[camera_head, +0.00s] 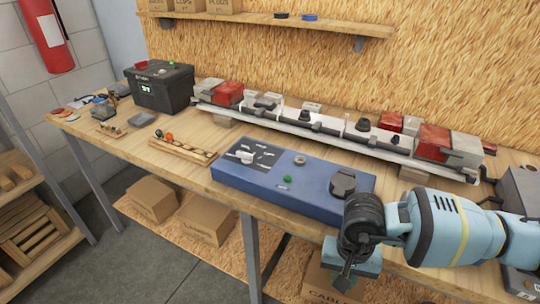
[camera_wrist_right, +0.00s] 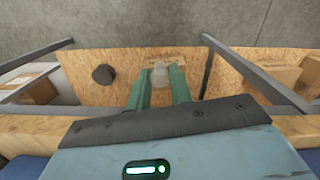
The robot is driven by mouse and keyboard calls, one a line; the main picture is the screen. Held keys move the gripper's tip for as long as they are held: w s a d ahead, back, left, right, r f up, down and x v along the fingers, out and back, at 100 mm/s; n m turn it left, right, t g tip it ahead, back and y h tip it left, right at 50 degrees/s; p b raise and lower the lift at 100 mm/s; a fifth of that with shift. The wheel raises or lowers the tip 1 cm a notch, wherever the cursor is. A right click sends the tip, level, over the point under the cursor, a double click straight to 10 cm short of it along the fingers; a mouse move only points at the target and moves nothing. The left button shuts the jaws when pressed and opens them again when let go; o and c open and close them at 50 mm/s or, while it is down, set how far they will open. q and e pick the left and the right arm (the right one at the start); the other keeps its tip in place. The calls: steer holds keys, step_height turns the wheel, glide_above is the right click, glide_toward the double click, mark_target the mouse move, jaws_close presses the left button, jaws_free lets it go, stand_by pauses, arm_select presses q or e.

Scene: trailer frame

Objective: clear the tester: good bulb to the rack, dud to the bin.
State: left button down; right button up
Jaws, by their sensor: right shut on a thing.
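The blue tester (camera_head: 270,190) lies on the bench, with a white dial, a green button or light, a small round socket (camera_head: 299,160) and a black round part (camera_head: 343,183). No bulb is clear on it. The wooden rack (camera_head: 184,148) stands left of it, with small orange and dark pieces at its far end. My right gripper (camera_wrist_right: 160,80) is past the bench's front edge, pointing down, its green fingers shut on a small pale bulb-like thing (camera_wrist_right: 160,70). I cannot tell whether it is good or a dud. My left gripper is out of view.
A dark round thing (camera_wrist_right: 103,74), possibly the bin, is low down in the right wrist view. Cardboard boxes (camera_head: 206,218) stand on the lower shelf (camera_wrist_right: 85,62). A long fixture (camera_head: 330,130) with red clamps runs behind the tester.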

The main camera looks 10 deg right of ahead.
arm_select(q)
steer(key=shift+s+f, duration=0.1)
arm_select(e)
steer(key=s+d+f+n, duration=0.1)
steer(key=s+f+n, duration=0.3)
steer(key=s+f, duration=0.3)
steer(key=shift+f+n, duration=0.3)
steer(key=shift+f, duration=0.25)
steer(key=shift+d, duration=0.15)
